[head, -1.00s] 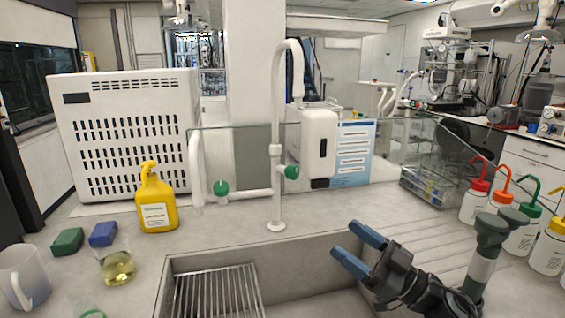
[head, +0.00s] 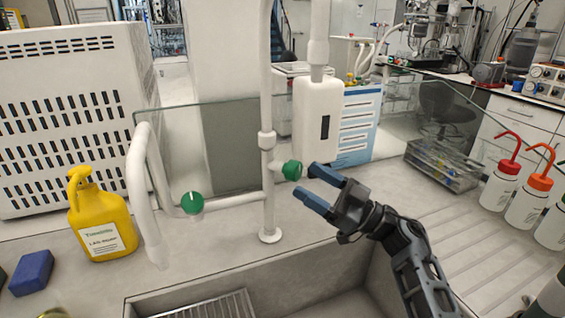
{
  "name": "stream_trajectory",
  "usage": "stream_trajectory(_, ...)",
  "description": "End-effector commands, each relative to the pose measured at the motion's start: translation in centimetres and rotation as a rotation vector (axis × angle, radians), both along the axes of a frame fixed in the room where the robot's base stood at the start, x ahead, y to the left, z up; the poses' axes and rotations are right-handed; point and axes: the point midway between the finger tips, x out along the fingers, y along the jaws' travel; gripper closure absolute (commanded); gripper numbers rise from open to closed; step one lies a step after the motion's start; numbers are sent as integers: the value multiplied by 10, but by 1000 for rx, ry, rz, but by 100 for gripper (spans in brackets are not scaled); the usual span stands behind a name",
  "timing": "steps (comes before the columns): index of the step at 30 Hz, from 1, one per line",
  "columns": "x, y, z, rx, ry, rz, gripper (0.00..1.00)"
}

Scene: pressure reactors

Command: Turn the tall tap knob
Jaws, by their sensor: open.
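The tall tap (head: 267,112) is a white vertical pipe standing on the counter behind the sink; its top is out of view. A green knob (head: 292,170) sits on a short stub on the tall pipe's right side. A second green knob (head: 192,202) sits on the lower pipe to the left. My gripper (head: 308,184) has blue fingertips and is open and empty. Its fingers point left, just right of the tall tap's knob. The upper fingertip appears close to the knob; I cannot tell if they touch.
The sink (head: 290,295) lies in front, below my arm. A white dispenser (head: 316,120) hangs behind the knob, near a glass pane (head: 215,140). A yellow bottle (head: 98,220) and blue sponge (head: 32,272) are at left. Several wash bottles, one red-capped (head: 502,180), stand at right.

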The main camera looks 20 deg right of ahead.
Motion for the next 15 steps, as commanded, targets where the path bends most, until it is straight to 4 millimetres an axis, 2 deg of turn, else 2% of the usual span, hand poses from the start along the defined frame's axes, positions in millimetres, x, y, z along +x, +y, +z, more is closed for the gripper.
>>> stream_trajectory(9,32,32,16,-1,-2,3,29)
stream_trajectory(15,43,43,24,-1,-2,0,29)
